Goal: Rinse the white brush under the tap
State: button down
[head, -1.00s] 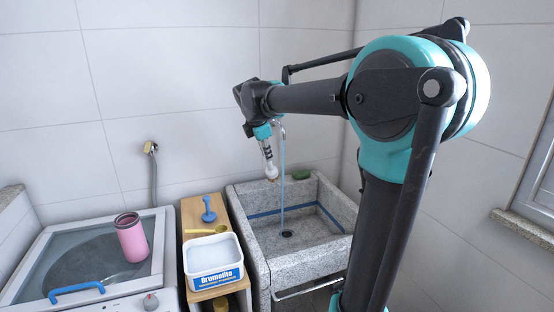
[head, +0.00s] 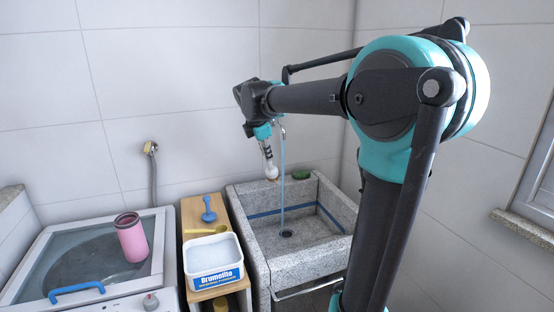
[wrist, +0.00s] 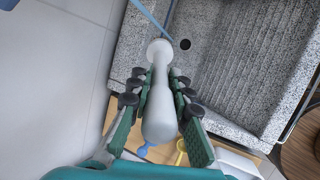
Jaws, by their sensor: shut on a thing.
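My gripper (head: 266,147) is shut on the white brush (wrist: 159,115), held above the left part of the sink. In the wrist view the gripper (wrist: 158,92) has its green fingers on both sides of the brush. In the head view the brush (head: 271,173) hangs down, its rounded white end lowest. The tap (head: 282,130) is partly hidden behind my wrist. A thin blue water stream (head: 282,185) falls from it into the stone sink (head: 262,262). In the head view the brush end appears just left of the stream; I cannot tell whether they touch.
Left of the sink, a wooden stand (head: 189,213) holds a white labelled tub (head: 212,279), a yellow spoon (head: 205,231) and a blue brush-like item (head: 208,212). A pink cup (head: 132,242) stands on the washer. A green item (head: 301,174) sits on the sink's back rim.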

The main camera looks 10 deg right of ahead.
jog(key=s+a+r, duration=0.2)
jog(key=s+r, duration=0.2)
jog(key=shift+s+a, duration=0.15)
jog(key=shift+s, duration=0.1)
dwell(0.4)
dwell(0.5)
